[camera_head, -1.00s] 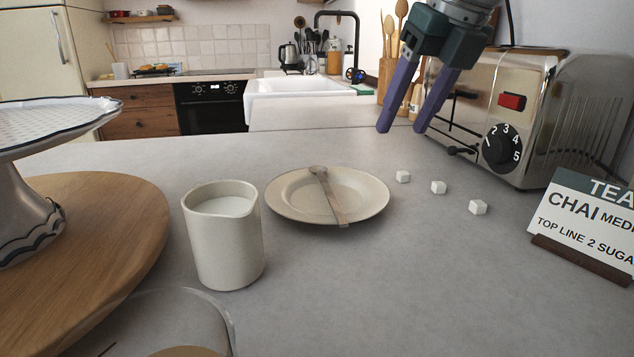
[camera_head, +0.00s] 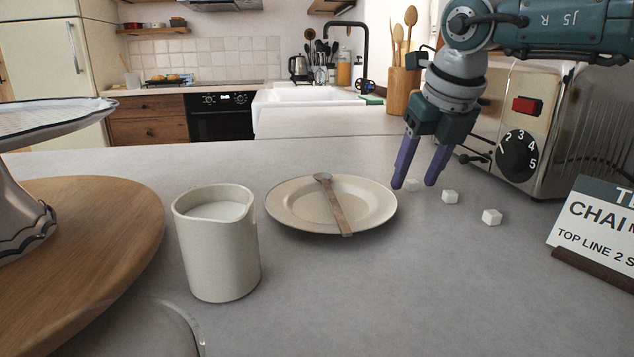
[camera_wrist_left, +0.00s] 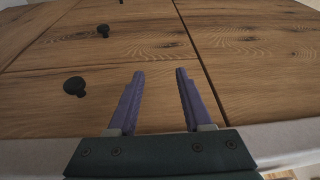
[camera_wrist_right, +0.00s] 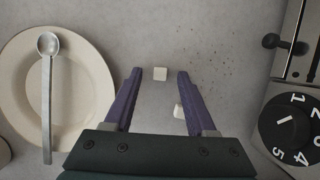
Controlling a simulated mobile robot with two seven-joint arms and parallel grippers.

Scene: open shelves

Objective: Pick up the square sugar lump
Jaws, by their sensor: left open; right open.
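Three small white sugar lumps lie in a slanting row on the grey counter. The far lump (camera_head: 411,185) shows partly behind my right gripper, the middle lump (camera_head: 450,197) is just right of it, and the near lump (camera_head: 491,217) is farther right. My right gripper (camera_head: 413,186) is open, pointing down over the far lump. In the right wrist view, one lump (camera_wrist_right: 160,74) lies between and just beyond the fingertips, and another lump (camera_wrist_right: 179,111) shows by the right finger. My left gripper (camera_wrist_left: 159,75) is open and empty, facing wooden drawer fronts.
A saucer (camera_head: 285,207) with a spoon (camera_head: 335,205) lies left of the lumps. A milk jug (camera_head: 217,250) stands nearer. A toaster (camera_head: 545,110) and a tea sign (camera_head: 597,225) stand on the right. The front middle of the counter is clear.

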